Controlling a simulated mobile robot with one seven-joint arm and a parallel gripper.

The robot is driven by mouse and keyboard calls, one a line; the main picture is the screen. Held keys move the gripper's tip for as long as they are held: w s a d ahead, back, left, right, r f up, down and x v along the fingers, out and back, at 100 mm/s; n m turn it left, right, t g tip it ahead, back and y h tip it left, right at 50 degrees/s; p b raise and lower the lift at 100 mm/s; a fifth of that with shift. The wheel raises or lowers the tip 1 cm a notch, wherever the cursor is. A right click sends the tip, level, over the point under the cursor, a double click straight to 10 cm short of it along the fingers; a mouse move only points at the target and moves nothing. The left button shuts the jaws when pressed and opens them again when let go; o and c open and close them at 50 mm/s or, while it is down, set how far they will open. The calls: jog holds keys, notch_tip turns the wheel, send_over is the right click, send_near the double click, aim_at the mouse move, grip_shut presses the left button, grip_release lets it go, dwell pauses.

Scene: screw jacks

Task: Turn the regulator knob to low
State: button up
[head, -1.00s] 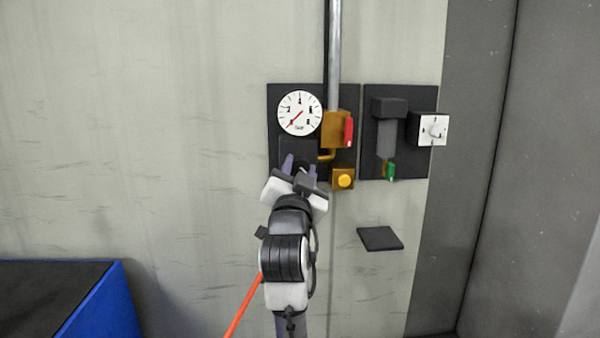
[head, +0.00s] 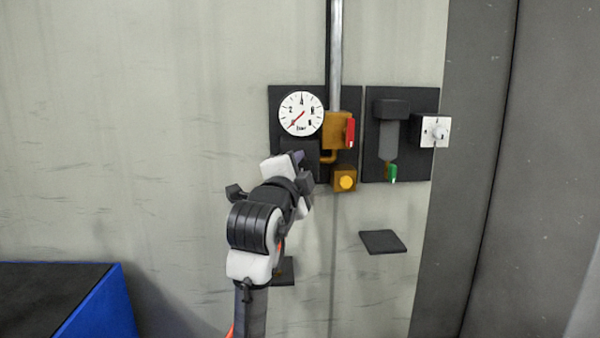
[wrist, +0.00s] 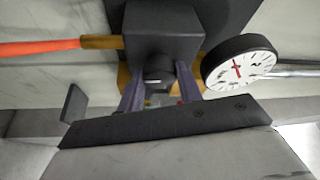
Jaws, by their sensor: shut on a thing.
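The dark regulator block (wrist: 160,42) has a round dark knob (wrist: 157,75) on its face in the wrist view. My gripper (wrist: 161,87) has its two purple-grey fingers on either side of this knob and is shut on it. In the head view my gripper (head: 298,158) reaches the block below the round white gauge (head: 301,113), and the knob is hidden behind it. The gauge (wrist: 239,67) is beside the block in the wrist view. In the head view its red needle points to the lower left. I cannot read any marking on the knob.
A brass valve with a red lever (head: 350,132) and a yellow button (head: 347,182) sit right of the gripper. Farther right are a green lever (head: 392,173) and a white dial box (head: 435,132). An orange hose (wrist: 40,47) joins the block. A blue-sided bench (head: 125,305) stands lower left.

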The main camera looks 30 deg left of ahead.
jog(key=shift+m, duration=0.4)
jog(key=o, duration=1)
jog(key=shift+s, duration=0.1)
jog(key=b+v, duration=0.4)
jog(key=v, duration=0.9)
jog(key=shift+s, duration=0.35)
jog(key=shift+r, duration=0.1)
